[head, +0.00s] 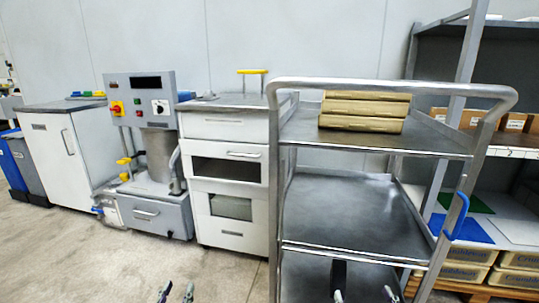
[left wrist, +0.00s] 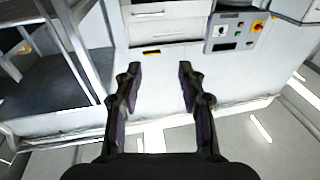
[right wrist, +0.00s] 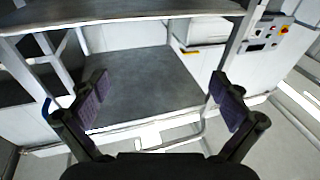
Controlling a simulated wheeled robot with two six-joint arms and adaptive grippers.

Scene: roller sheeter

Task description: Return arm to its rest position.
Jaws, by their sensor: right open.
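My left gripper (head: 176,292) shows at the bottom edge of the head view, low over the floor in front of the drawer cabinet. In the left wrist view its two fingers (left wrist: 158,75) stand wide apart with nothing between them. My right gripper (head: 363,295) shows at the bottom edge of the head view, in front of the cart's lower shelf. In the right wrist view its fingers (right wrist: 157,95) are spread wide and empty, with the cart's grey shelf behind them. Most of both arms is outside the head view.
A metal cart (head: 345,205) stands close in front, with stacked tan boxes (head: 364,110) on top. Behind are a drawer cabinet (head: 230,230), a machine with a control panel (head: 145,100) and a white cabinet (head: 75,160). Shelving (head: 515,152) stands right. Floor (head: 90,255) at front left is clear.

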